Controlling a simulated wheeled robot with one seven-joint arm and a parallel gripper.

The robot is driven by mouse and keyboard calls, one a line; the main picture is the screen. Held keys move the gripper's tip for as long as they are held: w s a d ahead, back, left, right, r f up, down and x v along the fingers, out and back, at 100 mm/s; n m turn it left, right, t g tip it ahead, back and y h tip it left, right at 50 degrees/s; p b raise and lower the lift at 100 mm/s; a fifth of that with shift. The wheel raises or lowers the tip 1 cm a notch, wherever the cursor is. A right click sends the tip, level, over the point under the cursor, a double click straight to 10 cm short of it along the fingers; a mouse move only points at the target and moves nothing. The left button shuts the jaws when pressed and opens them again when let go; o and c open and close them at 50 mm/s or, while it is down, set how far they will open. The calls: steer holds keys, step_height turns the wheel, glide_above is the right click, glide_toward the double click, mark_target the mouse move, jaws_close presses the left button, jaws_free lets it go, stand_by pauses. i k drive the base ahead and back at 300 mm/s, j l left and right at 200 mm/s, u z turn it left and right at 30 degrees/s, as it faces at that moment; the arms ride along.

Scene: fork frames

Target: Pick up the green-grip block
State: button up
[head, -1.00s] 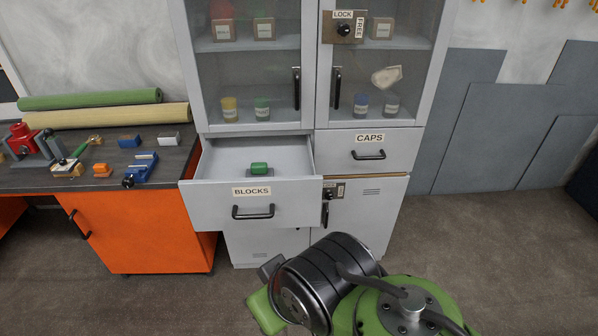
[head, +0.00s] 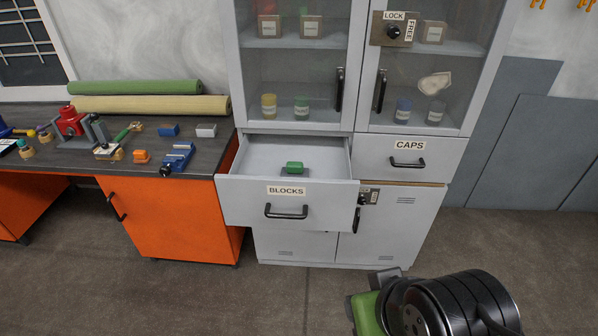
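The green-grip block (head: 295,167) lies in the open drawer labelled BLOCKS (head: 287,205). Its green grip is on top, with a grey base under it. It sits near the middle of the drawer, and the drawer front hides part of the base. The end of my arm shows at the lower right, with green and black parts, well below and to the right of the drawer. I cannot make out my gripper's fingertips or whether they are open. Nothing touches the block.
The CAPS drawer (head: 408,158) beside it is shut. A glass-door cabinet (head: 300,75) stands above. The floor in front is clear.

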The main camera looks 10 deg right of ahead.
mark_target(293, 169)
steer(key=i+j, duration=0.35)
steer(key=i, duration=0.15)
steer(key=i+j, duration=0.75)
steer(key=i, duration=0.3)
